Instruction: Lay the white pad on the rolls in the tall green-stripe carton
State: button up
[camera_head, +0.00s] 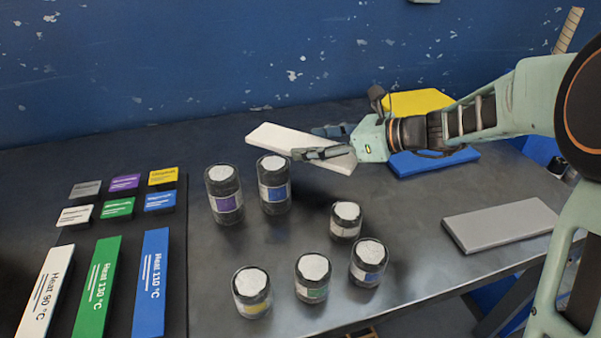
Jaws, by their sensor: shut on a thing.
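The white pad (272,137) is a flat, pale slab held above the dark table, behind the jars. My gripper (314,142) is shut on the white pad near its right part, with one finger on the far side and one on the near side. The pad lies roughly flat, tilted from upper left to lower right in the picture. I see no tall carton with a green stripe in this view. A short jar with a green label (312,294) stands at the front.
Tall jars with purple (226,203) and blue (274,195) labels stand below the pad. Several shorter jars stand nearer the front. Yellow (418,102), blue (430,161) and grey (500,224) slabs lie on the right. Coloured cards and long heat labels lie at left.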

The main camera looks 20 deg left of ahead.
aim_at(312, 177)
notch_tip(312, 177, down, 7)
jog(key=shift+f+b, duration=0.1)
jog(key=shift+b, duration=1)
jog(key=o, duration=0.8)
jog(key=shift+o, duration=0.2)
